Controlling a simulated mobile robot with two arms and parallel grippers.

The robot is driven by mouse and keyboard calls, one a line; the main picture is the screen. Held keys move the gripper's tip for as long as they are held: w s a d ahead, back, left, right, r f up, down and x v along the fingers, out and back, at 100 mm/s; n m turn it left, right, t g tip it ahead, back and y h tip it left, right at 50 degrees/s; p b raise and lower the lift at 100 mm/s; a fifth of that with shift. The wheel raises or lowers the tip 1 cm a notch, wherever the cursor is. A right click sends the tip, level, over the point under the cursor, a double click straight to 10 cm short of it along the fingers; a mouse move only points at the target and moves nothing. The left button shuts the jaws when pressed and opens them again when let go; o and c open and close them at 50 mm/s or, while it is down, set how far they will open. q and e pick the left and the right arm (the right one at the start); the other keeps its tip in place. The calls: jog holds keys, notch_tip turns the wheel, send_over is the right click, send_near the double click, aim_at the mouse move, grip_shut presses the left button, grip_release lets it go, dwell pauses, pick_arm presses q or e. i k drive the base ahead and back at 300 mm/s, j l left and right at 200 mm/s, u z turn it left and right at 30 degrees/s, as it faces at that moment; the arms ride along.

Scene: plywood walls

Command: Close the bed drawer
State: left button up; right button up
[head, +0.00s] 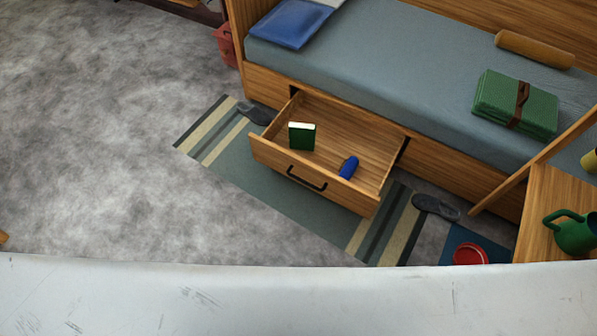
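The wooden bed drawer (312,177) is pulled out from under the bed (390,62) in the head view. Its front panel has a dark bar handle (306,179) and faces the lower left. Inside the drawer a green book (301,136) stands upright toward the left. A blue cylindrical object (348,167) lies toward the right. Neither of my grippers shows in the head view.
A striped rug (270,190) lies under the drawer. One slipper (254,113) is left of the drawer and another (436,207) is right of it. A wooden table (545,205) with a green jug (575,233) stands at right. Grey floor (100,130) at left is clear.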

aim_at(330, 145)
jog(key=i+j+z, duration=0.1)
jog(key=j, duration=0.3)
jog(key=i+j, duration=0.25)
jog(key=i+j+z, duration=0.15)
jog(key=j, duration=0.35)
jog(key=i+j, duration=0.1)
jog(key=j, duration=0.3)
jog(key=i+z, duration=0.05)
